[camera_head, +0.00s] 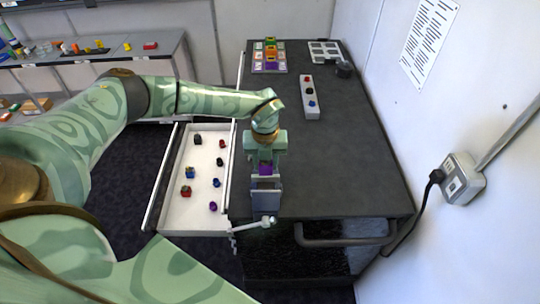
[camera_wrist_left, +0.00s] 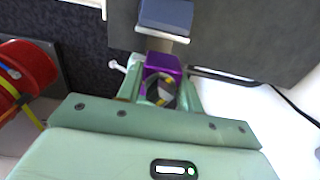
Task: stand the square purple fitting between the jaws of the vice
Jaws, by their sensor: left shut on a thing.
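The square purple fitting (camera_head: 265,169) is held by my left gripper (camera_head: 265,163) just at the vice (camera_head: 266,196), a grey-blue clamp at the bench's near left edge. The vice's handle (camera_head: 254,224) sticks out at the front. In the left wrist view the purple fitting (camera_wrist_left: 163,66) sits between the fingers of my left gripper (camera_wrist_left: 161,88), with a dark opening facing the camera. A blue-grey vice jaw (camera_wrist_left: 166,15) lies beyond it. I cannot tell whether the fitting is between the jaws or above them. My right gripper is not in view.
An open white drawer (camera_head: 178,214) left of the vice holds several small fittings. A grey block with fittings (camera_head: 310,98), a coloured tray (camera_head: 270,67) and a white rack (camera_head: 324,52) stand on the dark bench (camera_head: 350,160). The bench's right side is clear.

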